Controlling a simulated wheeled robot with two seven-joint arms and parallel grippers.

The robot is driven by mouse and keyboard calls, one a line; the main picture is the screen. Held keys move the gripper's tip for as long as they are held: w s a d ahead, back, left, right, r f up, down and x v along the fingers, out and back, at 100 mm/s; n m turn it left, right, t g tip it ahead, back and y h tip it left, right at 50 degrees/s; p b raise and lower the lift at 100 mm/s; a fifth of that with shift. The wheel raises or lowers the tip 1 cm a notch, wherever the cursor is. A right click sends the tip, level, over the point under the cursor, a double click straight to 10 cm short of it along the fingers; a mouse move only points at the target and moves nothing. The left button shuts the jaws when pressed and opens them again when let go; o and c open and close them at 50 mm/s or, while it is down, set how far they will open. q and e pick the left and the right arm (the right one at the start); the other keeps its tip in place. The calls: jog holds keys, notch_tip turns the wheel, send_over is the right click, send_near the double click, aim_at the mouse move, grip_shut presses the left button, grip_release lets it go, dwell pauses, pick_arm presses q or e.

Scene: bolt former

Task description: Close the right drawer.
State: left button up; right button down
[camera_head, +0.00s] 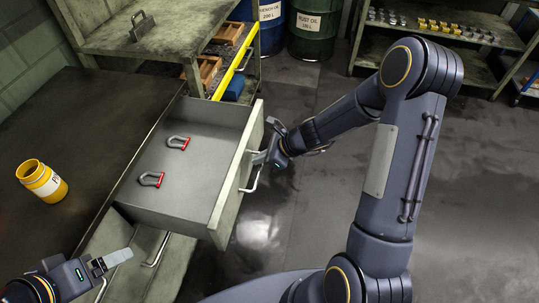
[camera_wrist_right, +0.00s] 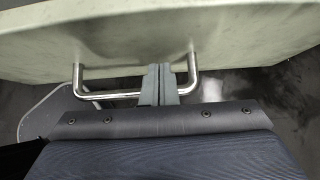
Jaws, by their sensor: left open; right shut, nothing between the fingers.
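The drawer (camera_head: 180,200) stands pulled out from the bench, with a grey interior and a pale worn front panel (camera_head: 236,178). Two red-and-grey shackles lie inside it. Its metal bar handle (camera_head: 252,180) is on the front; the handle (camera_wrist_right: 110,95) also shows in the right wrist view. My right gripper (camera_head: 259,158) is at the drawer front beside the handle. In the right wrist view its fingers (camera_wrist_right: 158,72) are together, overlapping the bar and pointing at the panel; contact is unclear. My left gripper (camera_head: 115,260) is open and empty at lower left.
A yellow jar (camera_head: 41,180) stands on the dark bench top (camera_head: 90,125) at left. Below the open drawer are more pale fronts with a bar handle (camera_head: 157,249). Shelving (camera_head: 150,40), oil drums (camera_head: 314,28) and a rack (camera_head: 450,55) stand behind. Floor right of the drawer is clear.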

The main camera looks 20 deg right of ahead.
pick_arm(q)
jog(key=shift+f, duration=0.1)
pick_arm(e)
jog(key=shift+w+a+f, duration=0.25)
jog(key=shift+a+f, duration=0.1)
jog(key=shift+a, duration=0.1)
